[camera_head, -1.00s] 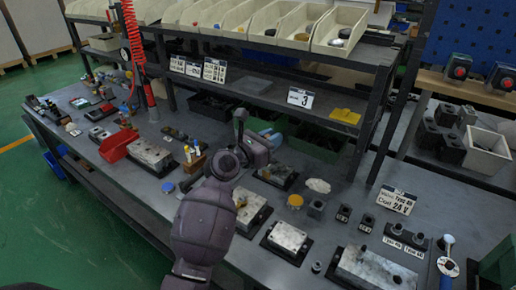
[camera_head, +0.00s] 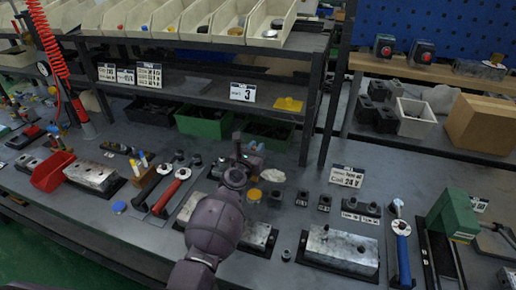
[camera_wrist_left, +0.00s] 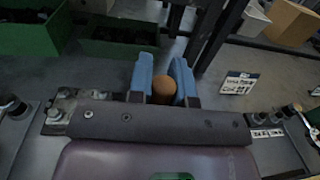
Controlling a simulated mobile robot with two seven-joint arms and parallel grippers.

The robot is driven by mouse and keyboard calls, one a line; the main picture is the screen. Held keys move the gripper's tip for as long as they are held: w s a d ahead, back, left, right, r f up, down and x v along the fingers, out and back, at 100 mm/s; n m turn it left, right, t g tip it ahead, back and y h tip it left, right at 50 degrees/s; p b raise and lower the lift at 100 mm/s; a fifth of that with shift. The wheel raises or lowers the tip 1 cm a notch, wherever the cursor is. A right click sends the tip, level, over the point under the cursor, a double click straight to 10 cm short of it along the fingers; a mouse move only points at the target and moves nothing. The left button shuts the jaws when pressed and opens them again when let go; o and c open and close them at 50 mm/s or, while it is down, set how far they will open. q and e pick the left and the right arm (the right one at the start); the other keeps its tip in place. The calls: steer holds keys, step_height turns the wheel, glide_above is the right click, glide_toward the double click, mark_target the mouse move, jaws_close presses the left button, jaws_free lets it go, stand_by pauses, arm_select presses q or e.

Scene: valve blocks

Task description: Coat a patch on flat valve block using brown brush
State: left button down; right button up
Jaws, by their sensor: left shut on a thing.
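My left gripper (camera_head: 250,148) is above the workbench, its arm coming up from the bottom middle. In the left wrist view its blue fingers (camera_wrist_left: 162,80) are shut on a rounded brown end, which looks like the brown brush (camera_wrist_left: 163,90). The brush's bristles are hidden. Several metal valve blocks lie on the bench: one at the right (camera_head: 342,250), one partly behind my arm (camera_head: 258,236), and one at the left (camera_head: 92,175). I cannot tell which is the flat valve block. The gripper appears apart from the blocks. My right gripper is not in view.
A red bin (camera_head: 52,170), red-handled tool (camera_head: 172,190), and blue-handled tool (camera_head: 402,240) lie on the bench. Green bins (camera_head: 203,122) stand under the shelf. A shelf post (camera_head: 318,95) rises behind the gripper. A green device (camera_head: 455,215) stands at the right.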

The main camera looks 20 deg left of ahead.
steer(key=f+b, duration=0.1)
steer(key=b, duration=0.1)
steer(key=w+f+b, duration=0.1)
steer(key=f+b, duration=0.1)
steer(key=b, duration=0.1)
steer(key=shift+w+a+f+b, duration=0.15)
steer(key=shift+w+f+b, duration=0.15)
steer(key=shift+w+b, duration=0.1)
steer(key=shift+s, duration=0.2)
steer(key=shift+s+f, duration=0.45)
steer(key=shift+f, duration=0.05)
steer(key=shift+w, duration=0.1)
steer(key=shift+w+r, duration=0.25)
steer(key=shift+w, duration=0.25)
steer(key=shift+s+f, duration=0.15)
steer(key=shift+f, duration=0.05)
